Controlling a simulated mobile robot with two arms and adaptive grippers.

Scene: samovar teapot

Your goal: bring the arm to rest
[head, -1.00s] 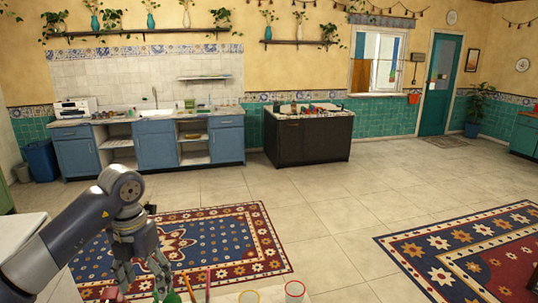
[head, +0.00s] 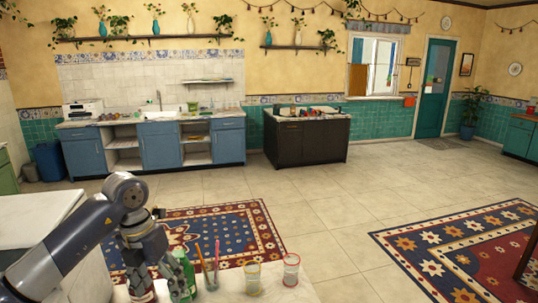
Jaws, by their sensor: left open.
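My left gripper (head: 161,290) hangs pointing down at the lower left of the head view. Its fingers are apart, with nothing seen held between them. It is over or beside the near edge of a light-topped surface (head: 225,294). A green bottle (head: 184,270) stands right beside the fingers, partly hidden by them; I cannot tell whether they touch. My right gripper is not in view.
A cup with pencils (head: 210,277) and two glasses, one yellow-rimmed (head: 253,279) and one red-rimmed (head: 291,270), stand right of the bottle. Beyond are a patterned rug (head: 225,228), open tiled floor (head: 330,215) and a dark island (head: 305,143). A white-topped counter (head: 35,220) is at left.

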